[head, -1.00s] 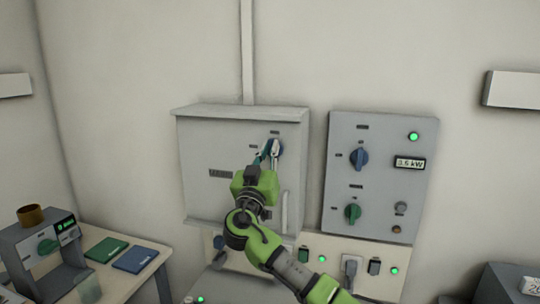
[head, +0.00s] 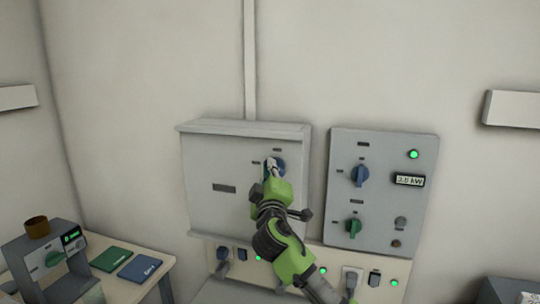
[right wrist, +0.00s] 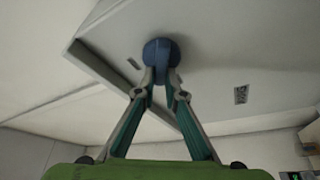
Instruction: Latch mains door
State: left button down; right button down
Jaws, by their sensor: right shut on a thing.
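The grey mains door (head: 212,165) on the wall box is flush with its front and looks closed. A blue rotary knob (head: 281,164) sits at its upper right. My right gripper (head: 271,170) is on this knob, its fingers partly hidden by the wrist. In the right wrist view the two fingertips (right wrist: 162,80) are closed on the grip of the blue knob (right wrist: 160,50), one on each side. The door's lower right is hidden behind my right arm. My left gripper is not in view.
Right of the box is a grey panel (head: 388,220) with a blue knob, a green knob, a lit green lamp and a kW display. Sockets and switches line the strip below. A bench (head: 155,270) at lower left holds a device and two booklets.

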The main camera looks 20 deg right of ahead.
jog(key=shift+f+n+g+y+p, duration=0.1)
jog(key=shift+n+g+y+p, duration=0.35)
jog(key=shift+n+p, duration=1.6)
jog(key=shift+f+n+g+y+p, duration=0.2)
jog(key=shift+n+g+p, duration=0.45)
jog(key=shift+n+p, duration=1.35)
jog(key=shift+m+p, duration=0.65)
jog(key=shift+p, duration=0.05)
jog(key=c, duration=2.1)
grip_release()
jog(key=shift+w+a, duration=0.1)
jog(key=v, duration=1.2)
jog(key=shift+f, duration=0.1)
